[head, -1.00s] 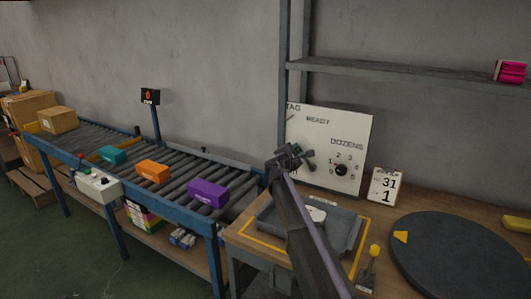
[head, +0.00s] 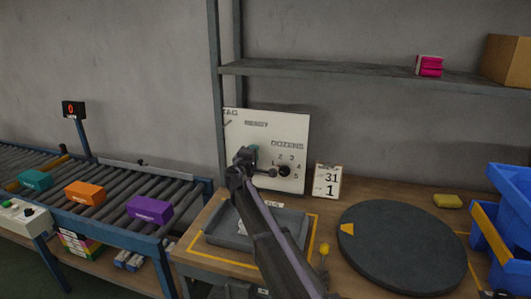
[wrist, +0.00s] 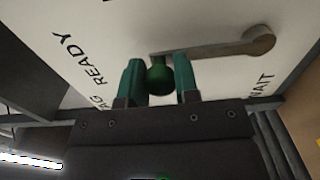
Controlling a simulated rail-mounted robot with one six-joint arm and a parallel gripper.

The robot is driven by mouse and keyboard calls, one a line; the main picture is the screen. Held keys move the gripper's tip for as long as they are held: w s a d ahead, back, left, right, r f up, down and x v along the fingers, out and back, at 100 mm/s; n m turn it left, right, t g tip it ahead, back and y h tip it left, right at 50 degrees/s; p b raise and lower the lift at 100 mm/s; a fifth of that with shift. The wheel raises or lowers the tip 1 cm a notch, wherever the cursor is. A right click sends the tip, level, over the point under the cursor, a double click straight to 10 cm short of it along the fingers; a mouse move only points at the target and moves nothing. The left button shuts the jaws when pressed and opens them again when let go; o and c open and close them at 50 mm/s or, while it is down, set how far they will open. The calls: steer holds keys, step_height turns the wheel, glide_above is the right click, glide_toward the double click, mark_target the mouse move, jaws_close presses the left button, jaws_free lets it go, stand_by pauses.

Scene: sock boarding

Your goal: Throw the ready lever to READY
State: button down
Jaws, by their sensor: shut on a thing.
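The white panel (head: 292,130) stands at the back of the bench with READY printed near its top and a DOZENS dial (head: 284,171) at its lower right. In the wrist view, the ready lever (wrist: 215,49) is a grey bar with a round pivot at right and a green knob (wrist: 160,80) at its left end. My gripper (wrist: 160,84) is shut on the green knob, one teal finger on each side. READY is printed left of the knob, WAIT right near the pivot. In the head view, my gripper (head: 246,158) is in front of the panel and hides the lever.
A grey tray (head: 215,238) lies on the bench below my arm. A calendar (head: 327,181), a dark turntable (head: 400,245) and blue bins (head: 510,215) are to the right. A roller conveyor (head: 110,190) with coloured boxes runs at left. A shelf (head: 340,70) hangs above.

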stand_by(0.4)
steer(key=c, duration=0.8)
jaws_free()
steer(key=shift+c, duration=0.2)
steer(key=v, duration=1.1)
steer(key=shift+d, duration=0.1)
